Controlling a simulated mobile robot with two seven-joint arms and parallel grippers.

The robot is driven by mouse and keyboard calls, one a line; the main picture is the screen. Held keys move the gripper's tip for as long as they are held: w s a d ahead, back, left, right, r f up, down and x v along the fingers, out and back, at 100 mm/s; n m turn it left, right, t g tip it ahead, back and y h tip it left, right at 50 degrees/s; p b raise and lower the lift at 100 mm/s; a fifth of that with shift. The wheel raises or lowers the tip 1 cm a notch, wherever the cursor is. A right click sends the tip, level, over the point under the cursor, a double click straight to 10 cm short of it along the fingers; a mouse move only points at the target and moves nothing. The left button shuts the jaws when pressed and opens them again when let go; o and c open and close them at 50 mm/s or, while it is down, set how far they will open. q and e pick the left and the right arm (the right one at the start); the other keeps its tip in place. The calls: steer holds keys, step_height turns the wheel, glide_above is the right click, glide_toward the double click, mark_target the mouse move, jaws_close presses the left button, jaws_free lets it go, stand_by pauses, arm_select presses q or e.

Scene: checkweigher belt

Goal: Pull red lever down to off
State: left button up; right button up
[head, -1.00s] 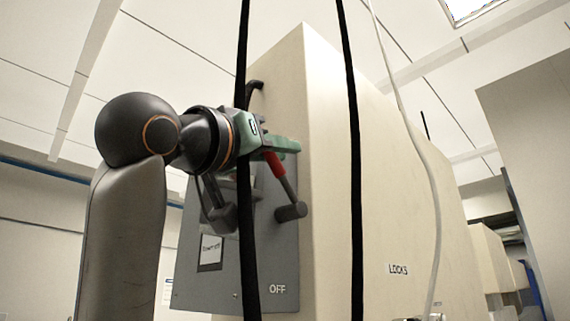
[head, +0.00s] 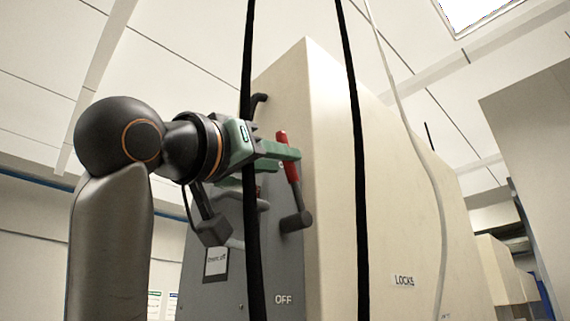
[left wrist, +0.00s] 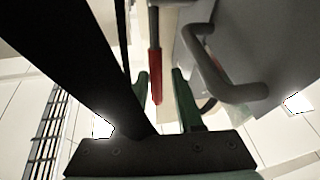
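The red lever (head: 288,156) has a red grip on a grey arm and stands up, slightly tilted, from a dark pivot (head: 296,221) on the grey panel (head: 215,290). The label OFF (head: 283,299) is below the pivot. My left gripper (head: 285,152) has green fingers and is at the red grip, whose top shows above the fingers. In the left wrist view the red grip (left wrist: 156,80) reaches into the gap between the spread fingers of the left gripper (left wrist: 160,85). Contact with either finger cannot be told. My right gripper is not in view.
Two black vertical cables (head: 354,150) hang in front of the cream cabinet (head: 335,130). A grey curved handle (left wrist: 235,90) is close to the right of the fingers in the left wrist view. A black handle (head: 259,100) is above the gripper.

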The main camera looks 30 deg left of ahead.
arm_select(q)
steer(key=b+v, duration=0.3)
steer(key=v, duration=0.7)
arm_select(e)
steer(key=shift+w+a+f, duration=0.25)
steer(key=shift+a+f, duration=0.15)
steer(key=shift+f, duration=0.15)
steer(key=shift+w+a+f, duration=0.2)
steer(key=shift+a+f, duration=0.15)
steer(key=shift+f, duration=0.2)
arm_select(q)
steer(key=shift+s, duration=0.1)
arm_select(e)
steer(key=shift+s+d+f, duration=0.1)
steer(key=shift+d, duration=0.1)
